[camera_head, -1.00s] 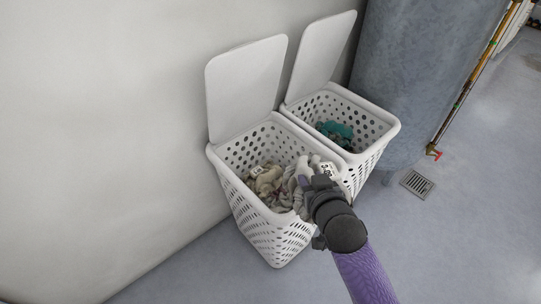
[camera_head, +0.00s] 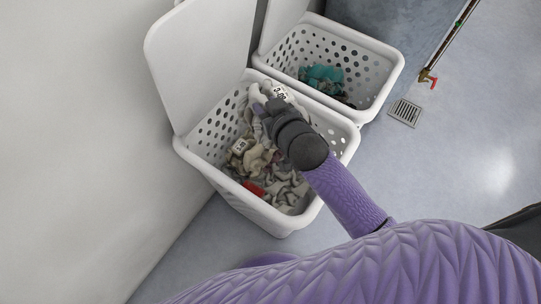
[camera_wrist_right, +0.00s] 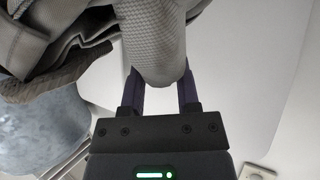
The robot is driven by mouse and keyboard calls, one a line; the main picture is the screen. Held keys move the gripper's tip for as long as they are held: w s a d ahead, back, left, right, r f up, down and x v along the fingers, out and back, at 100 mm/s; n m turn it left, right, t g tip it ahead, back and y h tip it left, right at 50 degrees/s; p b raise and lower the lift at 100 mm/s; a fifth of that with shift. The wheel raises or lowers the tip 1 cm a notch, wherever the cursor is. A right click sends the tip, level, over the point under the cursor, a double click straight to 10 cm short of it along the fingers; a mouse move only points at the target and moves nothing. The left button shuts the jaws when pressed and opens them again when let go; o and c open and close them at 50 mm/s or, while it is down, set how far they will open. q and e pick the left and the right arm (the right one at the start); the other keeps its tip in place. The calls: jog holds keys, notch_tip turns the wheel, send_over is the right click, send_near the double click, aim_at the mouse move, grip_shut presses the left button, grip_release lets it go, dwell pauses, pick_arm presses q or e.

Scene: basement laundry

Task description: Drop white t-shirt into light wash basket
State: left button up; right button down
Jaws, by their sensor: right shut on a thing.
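The white t-shirt, a pale grey-white cloth (camera_wrist_right: 158,45), is pinched between the fingers of my right gripper (camera_wrist_right: 162,90) in the right wrist view. In the head view my right gripper (camera_head: 262,108) is over the nearer white basket (camera_head: 186,152), inside the outline of its rim. Cloth hangs around the fingers, and the gripper hides part of it. This basket holds a heap of light clothes (camera_head: 285,190) in cream, grey and white, with a small red patch. I cannot tell whether the held cloth touches the heap. My left gripper is not in view.
A second white basket (camera_head: 388,88) stands behind the nearer one, with teal and dark clothes (camera_head: 322,78) in it. Both lids stand open against the wall. A floor drain (camera_head: 405,112) and a pipe with a red valve (camera_head: 428,77) are at the right.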

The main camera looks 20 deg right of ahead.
notch_tip(320, 180, down, 3)
jog(key=shift+f+b, duration=0.1)
jog(key=shift+b, duration=0.95)
jog(key=shift+r, duration=0.25)
jog(key=shift+c, duration=1.2)
grip_release()
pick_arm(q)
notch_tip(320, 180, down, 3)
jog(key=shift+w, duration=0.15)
pick_arm(e)
jog(key=shift+s+r+p, duration=0.25)
jog(key=shift+p, duration=0.15)
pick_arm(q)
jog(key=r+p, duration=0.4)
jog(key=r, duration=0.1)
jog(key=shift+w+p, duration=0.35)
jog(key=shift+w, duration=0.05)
pick_arm(e)
jog(key=v, duration=0.9)
jog(key=shift+s, duration=0.2)
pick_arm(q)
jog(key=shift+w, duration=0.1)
pick_arm(e)
jog(key=shift+d+f, duration=0.1)
jog(key=shift+f, duration=0.05)
